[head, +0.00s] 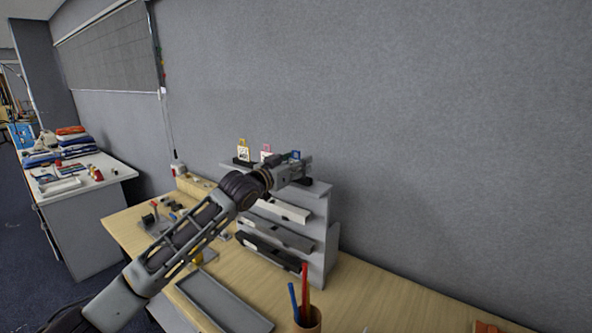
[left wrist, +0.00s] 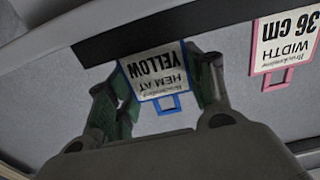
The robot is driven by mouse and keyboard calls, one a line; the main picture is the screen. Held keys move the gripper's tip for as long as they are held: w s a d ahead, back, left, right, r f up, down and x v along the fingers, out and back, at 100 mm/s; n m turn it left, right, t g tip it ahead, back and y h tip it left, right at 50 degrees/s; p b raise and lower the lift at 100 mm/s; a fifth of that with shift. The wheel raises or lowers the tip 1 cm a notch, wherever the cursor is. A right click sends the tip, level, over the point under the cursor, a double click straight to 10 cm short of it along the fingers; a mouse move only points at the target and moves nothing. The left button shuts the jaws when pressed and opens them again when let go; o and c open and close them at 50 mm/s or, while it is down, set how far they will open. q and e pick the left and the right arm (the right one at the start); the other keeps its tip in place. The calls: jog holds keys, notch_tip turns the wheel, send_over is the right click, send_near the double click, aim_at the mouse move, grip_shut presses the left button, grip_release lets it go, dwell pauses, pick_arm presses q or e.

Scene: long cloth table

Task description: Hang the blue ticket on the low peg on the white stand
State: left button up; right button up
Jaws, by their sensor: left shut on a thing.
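The blue ticket (left wrist: 160,72) has a blue border and loop and reads "HEM AT YELLOW", upside down in the left wrist view. My left gripper (left wrist: 166,84) has its green-padded fingers on the ticket's two sides and is shut on it. The ticket's lettered edge meets a dark strip (left wrist: 110,36); I cannot tell if it still sits in it. In the head view my left gripper (head: 297,160) is at the right end of the top shelf of a pale grey stepped rack (head: 331,235). I cannot make out a white stand with pegs. My right gripper is not in view.
A pink ticket (head: 265,152) and a yellow ticket (head: 244,151) stand left of my left gripper. A grey tray (head: 225,302) and a pen cup (head: 307,322) are on the wooden table in front. Small items lie left of the rack, partly behind my arm.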

pick_arm(q)
jog(key=shift+r, duration=0.15)
jog(key=shift+r+b, duration=0.75)
jog(key=shift+r, duration=4.1)
